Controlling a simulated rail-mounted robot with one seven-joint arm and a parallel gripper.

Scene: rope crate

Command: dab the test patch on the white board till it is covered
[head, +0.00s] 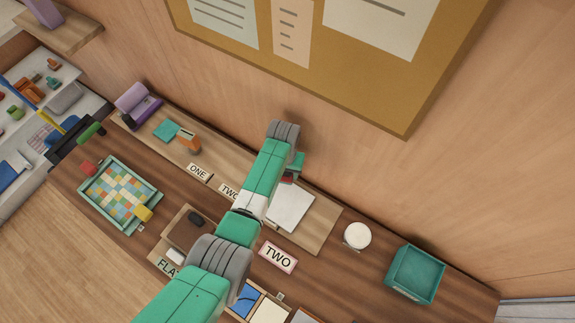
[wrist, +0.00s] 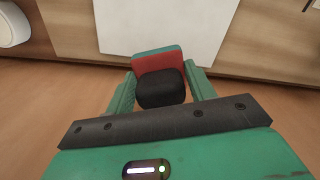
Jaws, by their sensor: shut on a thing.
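My gripper (wrist: 160,84) is shut on a dabber (wrist: 161,88) with a black rounded body, a red layer and a teal edge at its far end. In the wrist view the dabber's far end overlaps the near edge of the white board (wrist: 165,28); I cannot tell whether it touches. In the head view the white board (head: 291,209) lies on a light wooden strip, partly behind my arm, with a small red part of the dabber (head: 288,178) near its upper edge. No marked test patch is distinguishable on the visible white surface.
A white round container (head: 357,236) and a teal bin (head: 415,273) stand to the right. A pink "TWO" sign (head: 278,257) lies in front. A tray of coloured tiles (head: 120,192) and an orange object (head: 188,140) are to the left. A cork board (head: 300,80) hangs behind.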

